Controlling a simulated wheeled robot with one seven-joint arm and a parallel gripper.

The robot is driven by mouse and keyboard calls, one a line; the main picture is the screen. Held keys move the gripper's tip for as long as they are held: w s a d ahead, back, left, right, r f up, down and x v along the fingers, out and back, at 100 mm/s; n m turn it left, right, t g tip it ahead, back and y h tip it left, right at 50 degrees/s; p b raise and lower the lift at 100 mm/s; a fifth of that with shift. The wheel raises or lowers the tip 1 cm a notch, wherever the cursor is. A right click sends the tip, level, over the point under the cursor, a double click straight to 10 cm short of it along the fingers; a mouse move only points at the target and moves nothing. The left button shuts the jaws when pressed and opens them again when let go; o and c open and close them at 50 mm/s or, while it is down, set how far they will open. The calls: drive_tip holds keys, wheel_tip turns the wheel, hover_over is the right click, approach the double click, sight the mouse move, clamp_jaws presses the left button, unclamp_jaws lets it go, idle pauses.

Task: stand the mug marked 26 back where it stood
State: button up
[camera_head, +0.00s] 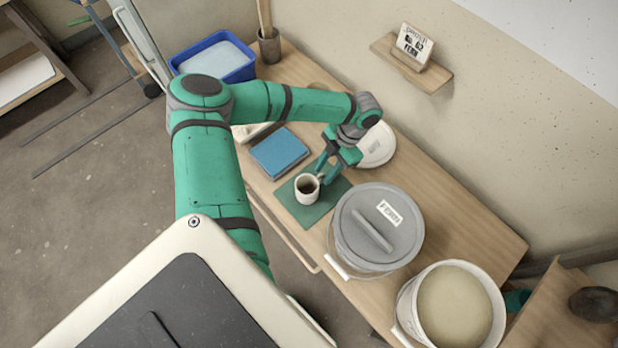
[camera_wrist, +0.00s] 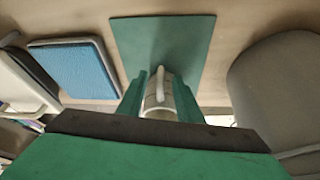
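A white mug (camera_head: 301,190) stands upright over a dark green mat (camera_head: 288,205), open end up and dark inside. I cannot tell whether its base touches the mat. No number on it is readable. My gripper (camera_head: 322,174) reaches down to the mug's right, handle side. In the wrist view the mug (camera_wrist: 152,103) shows between my two green fingers (camera_wrist: 160,90), its handle towards the mat's middle in the picture. The fingers lie close on both sides of the handle area; whether they press on it cannot be seen.
A lidded grey bucket (camera_head: 350,245) stands just right of the mat, and an open bucket of glaze (camera_head: 455,305) beyond it. A blue pad (camera_head: 280,153) lies left of the mat. A white round lid (camera_head: 378,145) lies behind my gripper. A blue tub (camera_head: 212,58) stands farther back.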

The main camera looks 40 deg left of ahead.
drive_tip(key=shift+x, duration=1.35)
drive_tip(key=shift+d, duration=0.1)
drive_tip(key=shift+c, duration=0.5)
clamp_jaws()
wheel_tip(320, 180, up, 10)
drive_tip(key=shift+r, duration=0.1)
